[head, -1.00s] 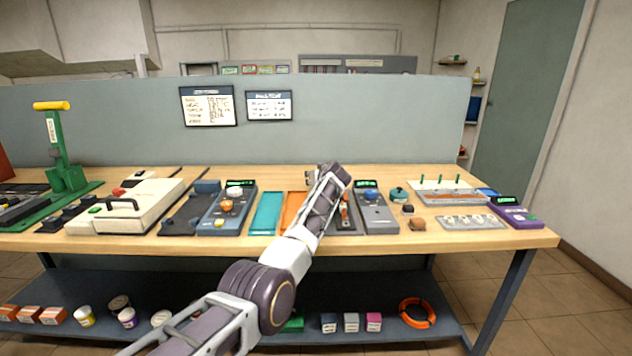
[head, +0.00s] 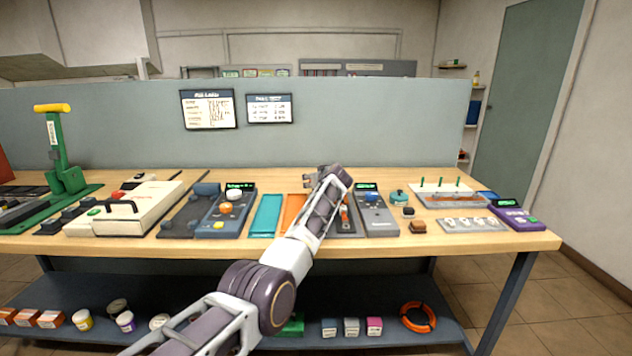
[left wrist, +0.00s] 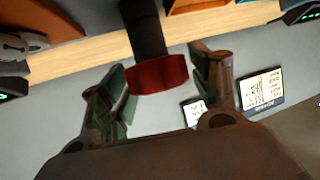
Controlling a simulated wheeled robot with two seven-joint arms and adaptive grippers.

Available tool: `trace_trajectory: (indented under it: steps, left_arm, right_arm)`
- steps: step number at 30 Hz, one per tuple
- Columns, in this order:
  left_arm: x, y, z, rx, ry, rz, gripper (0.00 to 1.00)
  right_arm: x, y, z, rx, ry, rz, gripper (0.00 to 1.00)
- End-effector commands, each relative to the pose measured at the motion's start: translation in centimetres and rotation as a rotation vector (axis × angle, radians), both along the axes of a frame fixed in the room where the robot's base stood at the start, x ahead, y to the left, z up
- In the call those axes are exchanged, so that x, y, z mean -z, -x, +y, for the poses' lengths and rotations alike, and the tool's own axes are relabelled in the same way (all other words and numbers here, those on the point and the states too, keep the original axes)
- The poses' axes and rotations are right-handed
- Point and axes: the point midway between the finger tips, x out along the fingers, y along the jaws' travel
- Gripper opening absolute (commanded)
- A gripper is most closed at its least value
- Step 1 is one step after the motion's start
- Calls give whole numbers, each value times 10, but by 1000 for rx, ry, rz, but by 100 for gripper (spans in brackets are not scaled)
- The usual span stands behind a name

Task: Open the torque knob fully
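A red round knob (left wrist: 158,74) on a black shaft (left wrist: 143,28) shows in the left wrist view; I take it to be the torque knob, though no label is readable. My left gripper (left wrist: 166,82) is open, with one green-padded finger on each side of the knob. The left finger looks very close to its rim; I cannot tell if it touches. A small gap shows at the right finger. In the head view my left gripper (head: 311,181) is over the middle of the bench, and my forearm hides the knob there. My right gripper is not in view.
The wooden bench (head: 520,241) holds a teal tray (head: 266,215), an orange tray (head: 293,204), and grey control boxes (head: 225,212) (head: 376,215) close to my arm. A grey partition (head: 380,130) with two posters stands behind. Bare wood shows along the bench's front edge.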

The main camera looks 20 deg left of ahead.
Motion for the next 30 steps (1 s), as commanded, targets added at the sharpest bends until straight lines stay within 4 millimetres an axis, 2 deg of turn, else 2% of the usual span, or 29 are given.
trace_trajectory:
  steps: [17,30]
  left_arm:
    - [-1,2,-2,1,0,-1,68]
    - [-7,15,-11,1,-2,-1,68]
  right_arm:
    - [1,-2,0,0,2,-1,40]
    - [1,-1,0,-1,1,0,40]
